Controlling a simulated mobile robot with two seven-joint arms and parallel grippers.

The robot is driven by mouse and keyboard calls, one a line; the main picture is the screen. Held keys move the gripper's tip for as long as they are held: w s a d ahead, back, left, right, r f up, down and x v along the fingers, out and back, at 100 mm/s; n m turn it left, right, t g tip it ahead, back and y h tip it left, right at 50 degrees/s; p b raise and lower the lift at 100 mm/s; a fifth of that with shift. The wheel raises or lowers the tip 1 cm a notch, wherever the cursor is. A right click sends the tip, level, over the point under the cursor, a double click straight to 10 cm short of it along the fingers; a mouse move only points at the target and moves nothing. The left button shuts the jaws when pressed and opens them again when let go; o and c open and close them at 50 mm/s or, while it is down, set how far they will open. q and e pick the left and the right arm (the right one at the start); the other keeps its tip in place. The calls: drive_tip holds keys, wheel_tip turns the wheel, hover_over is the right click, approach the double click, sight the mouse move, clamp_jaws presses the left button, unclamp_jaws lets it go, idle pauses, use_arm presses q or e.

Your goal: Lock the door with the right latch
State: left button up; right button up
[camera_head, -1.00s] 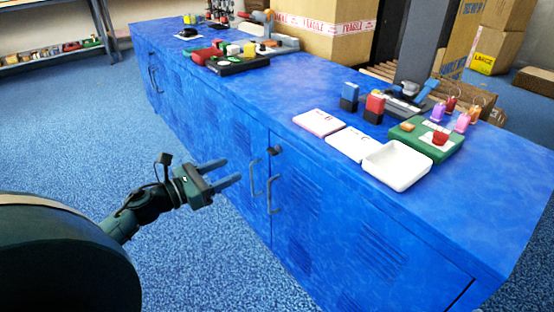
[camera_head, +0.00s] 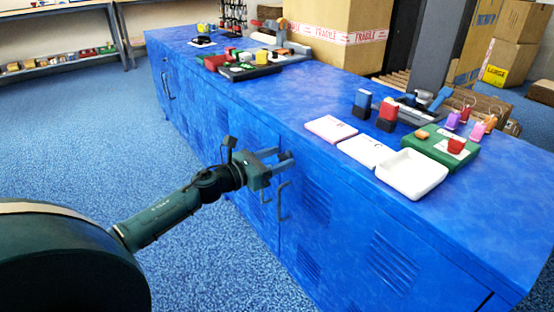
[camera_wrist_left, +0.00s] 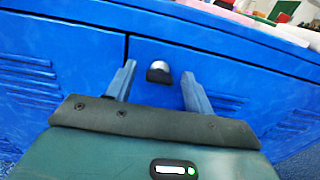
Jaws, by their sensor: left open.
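The latch (camera_wrist_left: 159,72) is a small knob with a dark lower part and a bright top, near the top edge of a blue cabinet door (camera_wrist_left: 220,68), just right of the door seam. In the left wrist view it sits between the two fingers of my left gripper (camera_wrist_left: 155,88), which is open and empty. In the head view my left gripper (camera_head: 279,160) is at the cabinet front, by the top of the doors, and hides most of the latch. Whether the fingers touch the latch cannot be told. My right gripper is not in view.
Two grey door handles (camera_head: 283,201) stick out below the gripper. The blue cabinet top (camera_head: 300,95) holds a white tray (camera_head: 412,174), cards, stamps and a green box (camera_head: 440,146). A large carton (camera_head: 325,35) stands behind. Blue floor (camera_head: 90,120) is free at the left.

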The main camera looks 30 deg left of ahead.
use_arm(q)
drive_tip(key=shift+c, duration=0.2)
drive_tip(key=c, duration=0.9)
drive_tip(key=shift+c, duration=0.2)
